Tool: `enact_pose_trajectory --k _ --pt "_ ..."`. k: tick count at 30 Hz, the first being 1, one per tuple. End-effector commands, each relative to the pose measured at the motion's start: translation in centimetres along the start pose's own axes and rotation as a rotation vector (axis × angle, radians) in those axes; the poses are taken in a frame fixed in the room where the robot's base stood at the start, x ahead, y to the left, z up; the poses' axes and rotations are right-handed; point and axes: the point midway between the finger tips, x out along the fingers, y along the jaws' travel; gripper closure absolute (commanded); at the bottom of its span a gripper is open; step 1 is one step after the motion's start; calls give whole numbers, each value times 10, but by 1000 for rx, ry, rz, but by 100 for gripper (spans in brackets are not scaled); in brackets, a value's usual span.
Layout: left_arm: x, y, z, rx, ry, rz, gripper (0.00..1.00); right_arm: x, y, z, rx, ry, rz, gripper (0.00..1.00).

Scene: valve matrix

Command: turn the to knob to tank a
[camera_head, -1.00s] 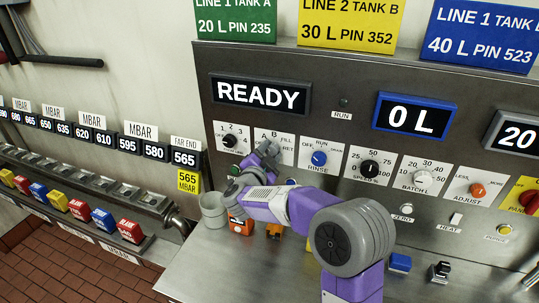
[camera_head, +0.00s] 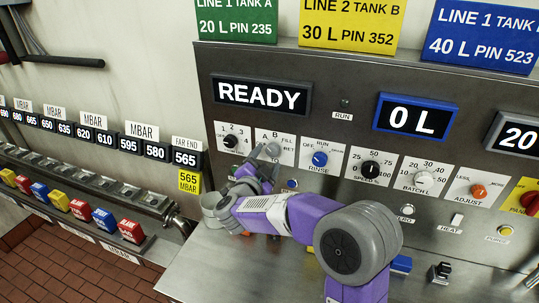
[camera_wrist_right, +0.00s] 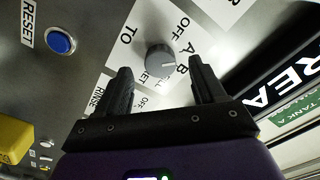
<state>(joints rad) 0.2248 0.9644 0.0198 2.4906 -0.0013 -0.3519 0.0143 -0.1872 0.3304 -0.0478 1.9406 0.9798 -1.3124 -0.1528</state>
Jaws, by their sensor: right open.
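The TO knob (camera_head: 272,150) is a round grey knob on a white plate marked OFF, A, B, FILL and RET. It also shows in the wrist view (camera_wrist_right: 158,60), with a pale mark towards the letter B; the exact setting is hard to read. My right gripper (camera_head: 262,170) is open, just below the knob in the head view. In the wrist view its two dark fingers (camera_wrist_right: 161,80) are spread, one on either side of the knob, with nothing between them gripped. Whether they touch the plate is not clear. My left gripper is out of view.
The RINSE knob (camera_head: 319,159) is close on the right and a black selector knob (camera_head: 231,141) on the left. A blue RESET button (camera_wrist_right: 61,41) shows in the wrist view.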

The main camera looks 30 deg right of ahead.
Motion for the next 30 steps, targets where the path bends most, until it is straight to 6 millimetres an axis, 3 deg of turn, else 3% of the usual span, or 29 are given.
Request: enact_pose_trajectory --k 3,9,25,30 --pt "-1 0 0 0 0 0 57 -20 -1 0 0 -2 -2 31" --pt "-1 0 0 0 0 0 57 -36 0 0 -1 0 0 31" --pt "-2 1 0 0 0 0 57 -37 -1 -1 -1 0 0 31" --pt "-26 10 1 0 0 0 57 -37 -19 -19 -1 0 0 31"
